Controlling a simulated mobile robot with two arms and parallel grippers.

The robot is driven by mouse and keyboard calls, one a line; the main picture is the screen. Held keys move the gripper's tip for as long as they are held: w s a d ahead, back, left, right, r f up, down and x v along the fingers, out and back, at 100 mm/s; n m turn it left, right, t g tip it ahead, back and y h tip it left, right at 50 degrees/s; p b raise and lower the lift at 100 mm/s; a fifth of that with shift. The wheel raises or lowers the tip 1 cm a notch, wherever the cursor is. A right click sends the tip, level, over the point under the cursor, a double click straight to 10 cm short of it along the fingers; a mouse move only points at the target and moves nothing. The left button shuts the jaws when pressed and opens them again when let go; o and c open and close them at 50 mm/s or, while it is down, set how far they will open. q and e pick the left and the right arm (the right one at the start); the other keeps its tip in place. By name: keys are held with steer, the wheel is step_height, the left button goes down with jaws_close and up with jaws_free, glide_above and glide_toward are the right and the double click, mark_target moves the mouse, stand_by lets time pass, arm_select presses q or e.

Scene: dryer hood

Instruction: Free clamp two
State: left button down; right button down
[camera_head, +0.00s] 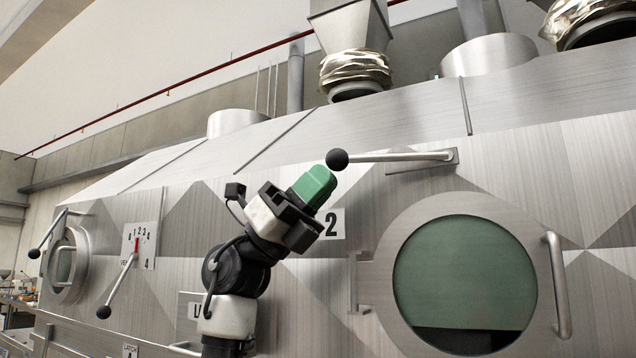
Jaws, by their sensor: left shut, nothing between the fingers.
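Clamp two is a lever (400,156) on the metal hood, above and right of the "2" label (331,224). Its bar lies nearly level, running left from a mounting plate at the right to a black ball knob (337,159). My left gripper (318,184), with green fingers, is shut and empty just below and left of the knob. Its tips point up toward the knob. I cannot tell whether they touch it. My arm covers part of the panel left of the label. My right gripper is not in view.
A round window (465,270) with a handle (557,285) is at the right. At the left are a lever with a black knob (104,312), a numbered dial plate (140,245), another knobbed lever (48,234) and a small round window (64,265).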

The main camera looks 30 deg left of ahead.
arm_select(q)
steer(key=b+v, duration=0.6)
steer(key=v, duration=0.7)
steer(key=shift+s+b, duration=0.25)
steer(key=shift+b, duration=0.15)
steer(key=shift+d+f, duration=0.1)
steer(key=shift+f, duration=0.05)
